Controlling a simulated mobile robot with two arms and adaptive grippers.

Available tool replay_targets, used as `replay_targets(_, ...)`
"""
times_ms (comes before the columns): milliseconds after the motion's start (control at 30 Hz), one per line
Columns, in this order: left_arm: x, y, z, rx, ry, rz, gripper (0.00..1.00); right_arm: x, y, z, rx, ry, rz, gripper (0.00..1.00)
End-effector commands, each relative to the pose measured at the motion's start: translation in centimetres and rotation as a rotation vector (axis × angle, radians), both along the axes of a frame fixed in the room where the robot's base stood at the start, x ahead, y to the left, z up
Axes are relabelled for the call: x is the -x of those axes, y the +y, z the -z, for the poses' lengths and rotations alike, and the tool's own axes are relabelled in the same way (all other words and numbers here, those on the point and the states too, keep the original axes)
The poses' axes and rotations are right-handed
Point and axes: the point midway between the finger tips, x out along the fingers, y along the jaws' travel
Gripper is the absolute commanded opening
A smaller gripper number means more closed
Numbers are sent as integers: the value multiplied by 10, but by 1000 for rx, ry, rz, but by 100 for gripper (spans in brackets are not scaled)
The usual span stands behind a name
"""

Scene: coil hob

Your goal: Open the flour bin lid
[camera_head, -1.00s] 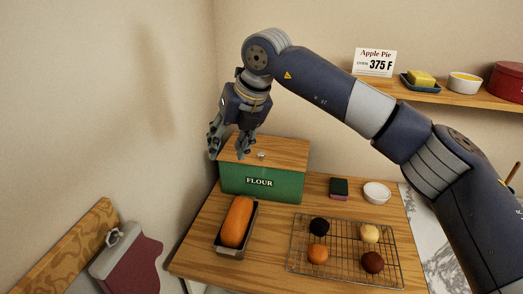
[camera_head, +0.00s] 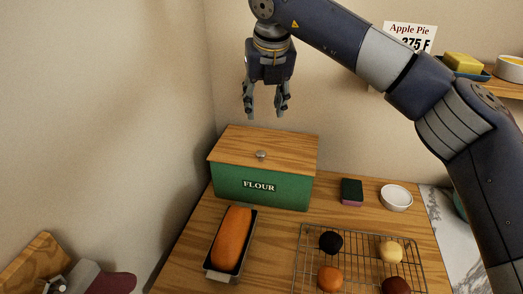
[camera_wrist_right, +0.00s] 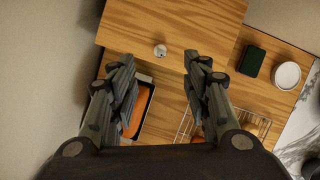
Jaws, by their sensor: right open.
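The green flour bin (camera_head: 262,188) stands at the back left of the wooden counter, with "FLOUR" on its front. Its wooden lid (camera_head: 280,143) lies shut on top, with a small round metal knob (camera_head: 261,154) near the front edge. The lid (camera_wrist_right: 205,25) and knob (camera_wrist_right: 160,50) also show in the right wrist view, the knob ahead of and between the fingertips. My right gripper (camera_head: 266,112) is open and empty, pointing down above the lid, clear of it; its fingers (camera_wrist_right: 158,62) frame the wrist view. My left gripper is not in view.
A loaf tin (camera_head: 222,275) with an orange loaf stands before the bin. A wire rack (camera_head: 358,262) holds several round items. A dark sponge (camera_head: 351,190) and white bowl (camera_head: 396,197) sit right of the bin. A wall is close on the left; a shelf (camera_head: 500,86) is upper right.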

Motion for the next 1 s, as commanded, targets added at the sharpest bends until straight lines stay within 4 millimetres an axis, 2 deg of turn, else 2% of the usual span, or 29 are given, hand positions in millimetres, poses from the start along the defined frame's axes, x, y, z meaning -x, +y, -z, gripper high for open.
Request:
replay_targets(33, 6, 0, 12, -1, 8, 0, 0, 0, 0, 11, -1, -1, -1, 44)
replay_targets(233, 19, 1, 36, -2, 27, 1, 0, 0, 0, 34, -1, -1, -1, 44)
replay_targets(500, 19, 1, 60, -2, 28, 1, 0, 0, 0, 58, -1, -1, -1, 44)
replay_targets(733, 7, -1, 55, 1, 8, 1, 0, -5, 1, 72, -1, 1, 0, 44)
replay_targets(1000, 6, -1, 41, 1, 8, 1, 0, -24, 2, 118, -1, 3, 1, 44)
